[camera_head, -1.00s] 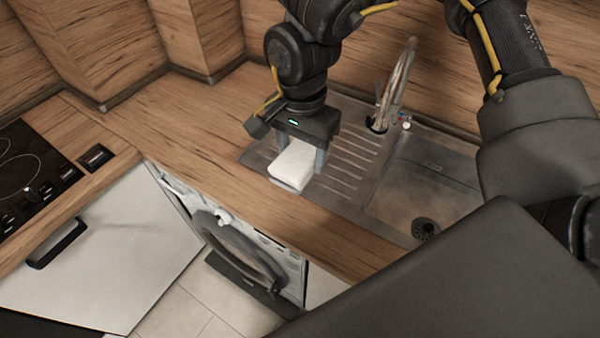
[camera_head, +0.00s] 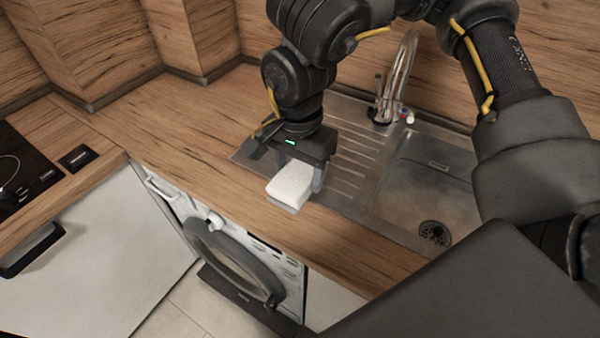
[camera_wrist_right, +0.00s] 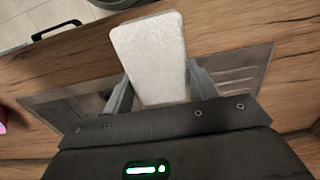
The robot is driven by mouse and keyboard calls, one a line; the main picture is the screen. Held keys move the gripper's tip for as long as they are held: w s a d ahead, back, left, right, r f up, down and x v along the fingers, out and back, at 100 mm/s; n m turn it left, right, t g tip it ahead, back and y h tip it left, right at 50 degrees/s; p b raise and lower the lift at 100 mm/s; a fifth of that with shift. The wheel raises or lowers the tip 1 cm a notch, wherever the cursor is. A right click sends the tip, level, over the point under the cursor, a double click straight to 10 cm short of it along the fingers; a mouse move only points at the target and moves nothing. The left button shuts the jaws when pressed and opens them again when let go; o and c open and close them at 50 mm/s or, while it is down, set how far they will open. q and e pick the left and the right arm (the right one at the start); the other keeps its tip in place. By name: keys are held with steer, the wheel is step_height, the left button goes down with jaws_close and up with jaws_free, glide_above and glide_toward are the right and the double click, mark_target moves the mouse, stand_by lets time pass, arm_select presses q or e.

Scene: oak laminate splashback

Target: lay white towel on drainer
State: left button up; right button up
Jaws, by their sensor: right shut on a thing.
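The white towel (camera_head: 290,185) is a small folded block. My right gripper (camera_head: 295,178) is shut on it, over the front edge of the drainer. The towel (camera_wrist_right: 150,55) also shows between the two fingers of my right gripper (camera_wrist_right: 155,90) in the right wrist view. The ribbed metal drainer (camera_head: 352,165) lies left of the sink bowl, partly hidden by my gripper and arm. In the right wrist view the drainer (camera_wrist_right: 232,80) shows below the gripper on the right. I cannot tell whether the towel touches the drainer or counter. My left gripper is not in view.
The sink bowl (camera_head: 425,190) and tap (camera_head: 395,80) stand right of the drainer. The wooden counter (camera_head: 180,120) is clear to the left, up to the black hob (camera_head: 22,170). A washing machine (camera_head: 235,255) is below the counter's front edge.

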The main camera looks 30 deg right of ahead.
steer(key=w+d+f+p, duration=0.1)
steer(key=w+d+f, duration=0.1)
steer(key=w+f, duration=0.1)
steer(key=w+d+f+p, duration=0.1)
steer(key=w+d+f, duration=0.1)
steer(key=w, duration=0.2)
steer(key=w+d+f+p, duration=0.1)
steer(key=w+d+f, duration=0.1)
steer(key=w+f, duration=0.1)
steer(key=shift+w+d+f, duration=0.1)
steer(key=shift+w+f, duration=0.2)
steer(key=shift+w, duration=0.35)
steer(key=shift+w+d+f+p, duration=0.15)
steer(key=shift+f+p, duration=0.1)
steer(key=shift+f, duration=0.3)
steer(key=shift+w+d+f+p, duration=0.15)
steer(key=shift+f+p, duration=0.15)
steer(key=shift+f, duration=0.25)
steer(key=shift+w+f+p, duration=0.15)
steer(key=shift+f+p, duration=0.1)
steer(key=shift+f, duration=0.65)
steer(key=o, duration=0.9)
